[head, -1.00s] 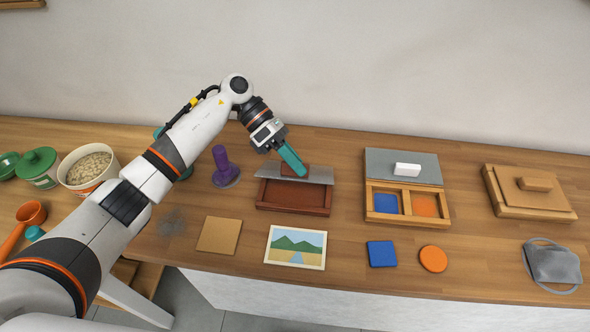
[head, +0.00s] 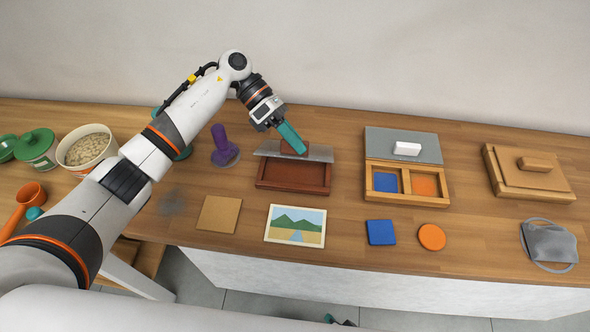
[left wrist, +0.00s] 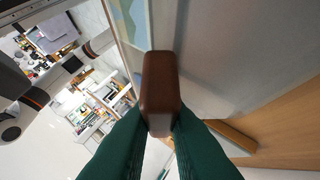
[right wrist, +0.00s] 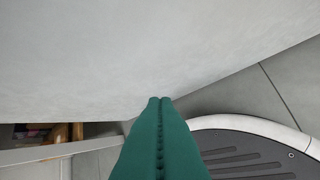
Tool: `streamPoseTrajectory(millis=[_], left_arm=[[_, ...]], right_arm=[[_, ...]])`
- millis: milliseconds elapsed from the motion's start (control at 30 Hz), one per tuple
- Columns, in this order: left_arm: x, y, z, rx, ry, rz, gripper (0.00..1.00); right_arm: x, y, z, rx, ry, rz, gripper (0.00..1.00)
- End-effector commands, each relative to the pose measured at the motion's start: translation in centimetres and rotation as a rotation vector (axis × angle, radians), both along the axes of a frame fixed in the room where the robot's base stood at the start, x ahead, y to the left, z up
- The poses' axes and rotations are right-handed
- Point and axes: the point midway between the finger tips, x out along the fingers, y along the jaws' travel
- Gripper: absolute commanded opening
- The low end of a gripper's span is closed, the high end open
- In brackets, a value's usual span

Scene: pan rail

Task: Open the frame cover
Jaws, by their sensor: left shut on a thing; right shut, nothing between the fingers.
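The reddish-brown frame (head: 293,190) lies on the counter with its shallow inside exposed at the front. Its grey cover (head: 322,153) stands raised at the frame's back edge. My left gripper (head: 302,151) is shut on the cover's brown handle (left wrist: 160,85), which sits between the green fingers in the left wrist view. The grey cover face (left wrist: 220,50) fills much of that view. My right gripper (right wrist: 160,100) is shut and empty, low in front of the counter's pale front; its tip just shows at the bottom of the head view (head: 338,321).
A landscape picture (head: 296,225) and a tan square (head: 219,214) lie in front of the frame. A purple-handled thing (head: 221,141) stands close on the left. To the right is a box with blue and orange compartments (head: 406,183). A blue square (head: 381,232) and orange disc (head: 431,237) lie before it.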

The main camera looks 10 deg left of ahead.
Motion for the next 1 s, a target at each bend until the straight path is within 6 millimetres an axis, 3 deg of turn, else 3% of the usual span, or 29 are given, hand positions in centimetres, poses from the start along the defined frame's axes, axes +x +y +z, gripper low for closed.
streamPoseTrajectory(millis=[33, 100, 300, 433, 567, 633, 800, 1000], left_arm=[[0.0, 0.0, 0.0, -0.001, -0.001, 0.002, 0.0], [0.0, 0.0, 0.0, -0.002, -0.001, 0.002, 0.0], [0.0, 0.0, 0.0, -0.002, -0.001, 0.002, 0.0], [0.0, 0.0, 0.0, -0.002, -0.001, 0.002, 0.0], [0.0, 0.0, 0.0, -0.002, -0.001, 0.002, 0.0], [0.0, 0.0, 0.0, -0.002, -0.001, 0.002, 0.0], [0.0, 0.0, 0.0, -0.003, -0.001, 0.001, 0.0], [0.0, 0.0, 0.0, -0.002, -0.001, 0.002, 0.0]], right_arm=[[1.2, 2.8, 2.8, 0.139, -0.03, -0.06, 0.0], [2.4, 6.5, 7.0, 0.356, -0.042, -0.153, 0.0], [2.6, 14.9, 20.1, 1.02, 0.066, -0.371, 0.0], [1.3, 17.8, 28.3, 1.423, 0.233, -0.479, 0.0], [1.4, 18.7, 36.1, 1.832, 0.405, -0.61, 0.0], [3.6, 18.0, 37.9, 1.985, 0.383, -0.695, 0.0], [8.7, 15.4, 39.1, 2.166, 0.193, -0.875, 0.0], [11.5, 13.4, 39.0, 2.233, 0.047, -1.0, 0.0]])
